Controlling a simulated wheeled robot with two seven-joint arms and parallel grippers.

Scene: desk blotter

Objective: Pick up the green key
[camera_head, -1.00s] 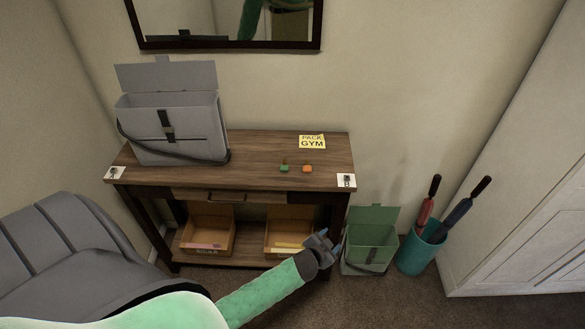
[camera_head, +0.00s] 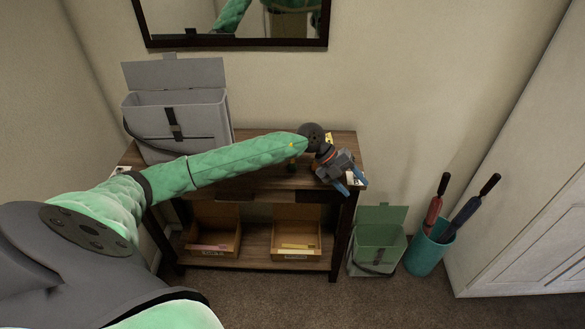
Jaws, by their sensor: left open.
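My left gripper (camera_head: 351,185) is open and empty. It is over the right front end of the wooden console table (camera_head: 240,184), its blue fingertips pointing down and right near the table's right corner. My green left arm stretches across the tabletop from the left. The green key is not clearly visible; the spot where it lay is under and behind my forearm, left of the gripper, in shadow. The small orange item beside it is also mostly covered by my wrist. My right gripper is out of view.
A grey open bag (camera_head: 177,108) stands at the table's left. Two cardboard trays (camera_head: 212,238) sit on the lower shelf. A green bag (camera_head: 378,245) and a teal umbrella bin (camera_head: 427,254) stand on the floor at right. A framed mirror (camera_head: 235,43) hangs above.

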